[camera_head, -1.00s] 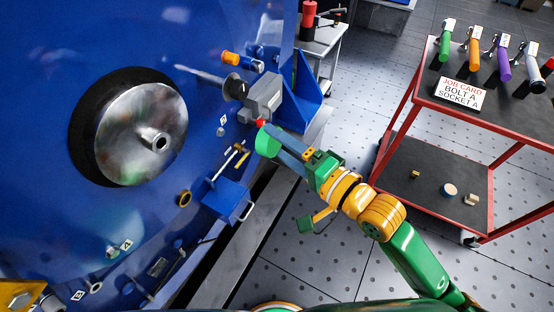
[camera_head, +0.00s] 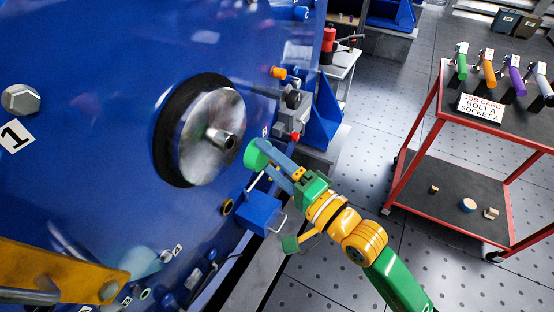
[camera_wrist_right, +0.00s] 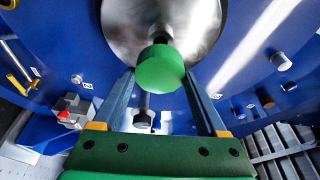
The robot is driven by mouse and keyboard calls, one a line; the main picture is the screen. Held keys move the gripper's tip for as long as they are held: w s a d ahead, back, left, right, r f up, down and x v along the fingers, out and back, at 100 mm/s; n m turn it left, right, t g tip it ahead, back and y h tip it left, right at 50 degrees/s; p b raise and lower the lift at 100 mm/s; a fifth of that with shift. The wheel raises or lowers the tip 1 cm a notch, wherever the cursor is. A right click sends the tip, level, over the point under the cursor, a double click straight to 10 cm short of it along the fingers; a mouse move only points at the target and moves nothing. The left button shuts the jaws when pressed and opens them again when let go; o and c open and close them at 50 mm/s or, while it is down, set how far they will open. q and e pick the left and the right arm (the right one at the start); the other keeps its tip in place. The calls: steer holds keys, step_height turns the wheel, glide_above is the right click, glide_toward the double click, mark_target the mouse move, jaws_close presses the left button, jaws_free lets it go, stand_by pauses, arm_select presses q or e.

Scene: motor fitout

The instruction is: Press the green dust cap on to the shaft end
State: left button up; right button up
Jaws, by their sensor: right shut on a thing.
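The green dust cap (camera_head: 256,155) is a short round cap held at the fingertips of my right gripper (camera_head: 268,157). In the right wrist view the cap (camera_wrist_right: 160,68) sits between the two fingers, which are shut on it. The shaft end (camera_head: 229,142) is a bare metal stub at the middle of a silver disc (camera_head: 206,120) on the blue motor housing. In the head view the cap is just right of and below the stub. In the right wrist view the cap hides most of the shaft end (camera_wrist_right: 160,36); I cannot tell whether they touch. My left gripper is out of view.
The blue housing wall (camera_head: 95,120) fills the left. A blue box with a handle (camera_head: 258,210) and a grey block (camera_head: 292,117) lie close to my right gripper. A red-framed cart (camera_head: 440,115) with coloured-handled tools stands right. Tiled floor lies between.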

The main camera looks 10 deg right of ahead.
mark_target(251, 153)
steer(key=shift+w+a, duration=0.6)
steer(key=shift+a, duration=0.25)
steer(key=shift+w+a, duration=0.6)
steer(key=shift+a, duration=0.25)
steer(key=shift+p, duration=0.35)
steer(key=shift+p, duration=0.4)
steer(key=shift+r+p, duration=0.1)
steer(key=shift+p, duration=0.2)
steer(key=shift+w+a, duration=0.9)
steer(key=shift+a, duration=0.3)
